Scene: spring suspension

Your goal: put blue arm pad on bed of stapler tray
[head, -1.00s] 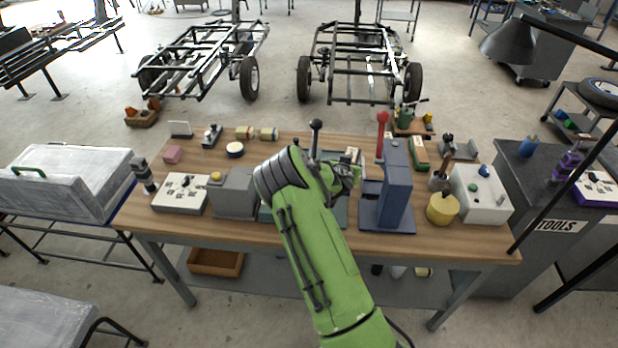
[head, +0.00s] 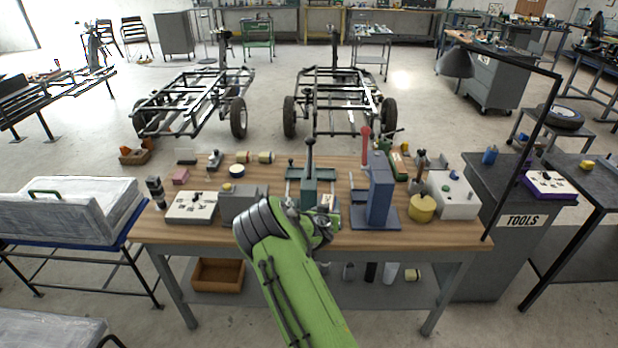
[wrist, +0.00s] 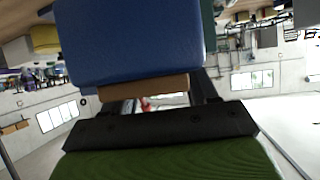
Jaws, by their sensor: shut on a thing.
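The blue arm pad (wrist: 130,40) fills the upper left of the wrist view, very close to the camera, with a tan strip (wrist: 143,88) along its near edge. My gripper (wrist: 150,104) is shut on it, and the pad covers the fingertips. In the head view my gripper (head: 315,232) is low over the table's front middle, and my green arm hides the pad. A grey-green fixture with a black-knobbed lever (head: 309,172) stands just beyond it. I cannot tell for certain which piece is the stapler tray.
A blue upright press (head: 379,190) with a red lever stands close right of my gripper. A grey block (head: 243,200) and a white switch box (head: 192,206) are to the left. A yellow cylinder (head: 421,208) and a white box (head: 452,195) stand right. The wooden table's (head: 220,236) front strip is mostly bare.

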